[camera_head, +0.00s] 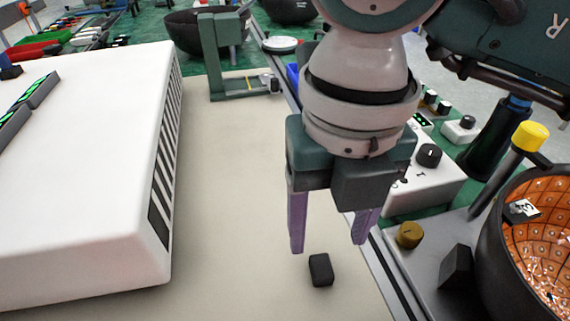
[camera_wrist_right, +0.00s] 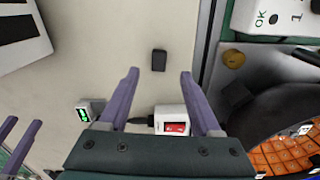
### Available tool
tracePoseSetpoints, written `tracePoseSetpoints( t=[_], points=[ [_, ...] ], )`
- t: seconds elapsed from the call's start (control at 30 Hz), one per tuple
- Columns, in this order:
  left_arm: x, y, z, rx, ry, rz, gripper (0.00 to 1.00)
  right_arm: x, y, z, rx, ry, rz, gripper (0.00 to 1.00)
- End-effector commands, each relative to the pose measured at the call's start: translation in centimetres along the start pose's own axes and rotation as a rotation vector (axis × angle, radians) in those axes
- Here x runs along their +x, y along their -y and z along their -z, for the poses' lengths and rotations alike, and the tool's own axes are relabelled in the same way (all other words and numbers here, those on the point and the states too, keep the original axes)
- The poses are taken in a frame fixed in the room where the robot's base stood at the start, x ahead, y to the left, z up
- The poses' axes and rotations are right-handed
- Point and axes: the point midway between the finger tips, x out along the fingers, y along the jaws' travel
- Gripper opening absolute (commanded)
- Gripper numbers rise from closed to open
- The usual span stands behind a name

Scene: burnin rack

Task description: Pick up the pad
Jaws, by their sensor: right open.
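The pad looks to be the small black block (camera_head: 320,269) lying on the pale bench top near the front. It also shows in the right wrist view (camera_wrist_right: 159,60). My right gripper (camera_head: 329,246) points down with its two purple fingers spread, empty. In the head view the pad appears just below and between the fingertips. In the wrist view it lies just past the gap between the fingertips (camera_wrist_right: 160,74), apart from both. Two purple fingers at the left edge of the wrist view (camera_wrist_right: 22,124) look like my left gripper, spread apart; the head view does not show it.
A large white vented box (camera_head: 90,170) fills the left. A rail and panel with a brass knob (camera_head: 409,235) and a dark bowl (camera_head: 490,230) stand at right. A green bracket (camera_head: 228,55) stands behind. Bench around the pad is clear. A red-switch device (camera_wrist_right: 172,122) shows between my fingers.

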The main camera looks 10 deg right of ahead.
Motion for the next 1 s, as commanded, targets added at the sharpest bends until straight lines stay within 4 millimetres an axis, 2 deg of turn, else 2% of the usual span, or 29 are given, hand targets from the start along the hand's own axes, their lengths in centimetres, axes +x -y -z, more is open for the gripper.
tracePoseSetpoints(
  t=[0.17, 0.4, 0.7, 1.0],
  points=[
    [0.1, -0.1, 0.0, -0.004, -0.001, -0.003, 0.5, 1.7, 0.0, 0.1, -0.001, -0.003, 0.0, 0.65],
    [0.6, -0.1, -0.1, -0.004, -0.001, -0.002, 0.5, 5.4, 0.0, 0.2, -0.002, -0.003, -0.002, 0.65],
    [0.6, 0.1, -0.2, 0.002, 0.001, 0.004, 0.5, 6.0, 0.0, 0.1, -0.003, 0.0, -0.003, 0.65],
    [0.6, 0.2, -0.2, 0.006, 0.001, 0.008, 0.5, 6.0, 0.0, 0.1, -0.003, 0.0, -0.003, 0.32]
  ],
)
